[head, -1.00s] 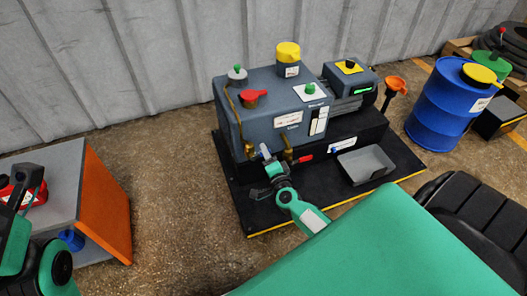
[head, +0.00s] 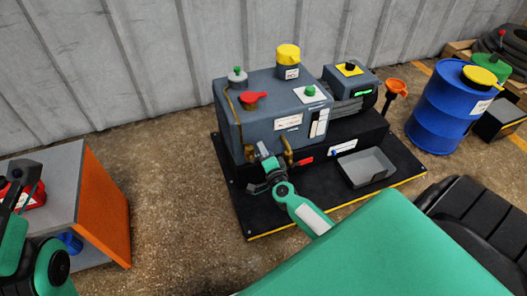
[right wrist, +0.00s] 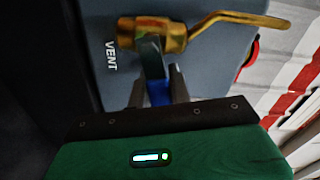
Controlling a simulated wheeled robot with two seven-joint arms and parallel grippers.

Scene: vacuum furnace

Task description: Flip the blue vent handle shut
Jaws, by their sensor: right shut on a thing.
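The blue vent handle (right wrist: 158,92) shows in the right wrist view, below a brass valve body (right wrist: 150,33) beside the word VENT on the grey housing. My right gripper (right wrist: 157,88) is shut on the blue handle, with one finger on each side of it. In the head view my right gripper (head: 264,158) is at the lower front left of the grey pump (head: 262,128), and it mostly hides the handle. My left gripper (head: 25,177) is at the left edge in the head view, away from the pump; its jaw opening is unclear.
A brass pipe with a red-tipped lever (head: 304,161) is just right of my right gripper. A grey tray (head: 367,168) lies on the black base (head: 257,217). An orange-sided cabinet (head: 103,212) is at left, a blue drum (head: 447,112) at right. Bare floor lies between cabinet and base.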

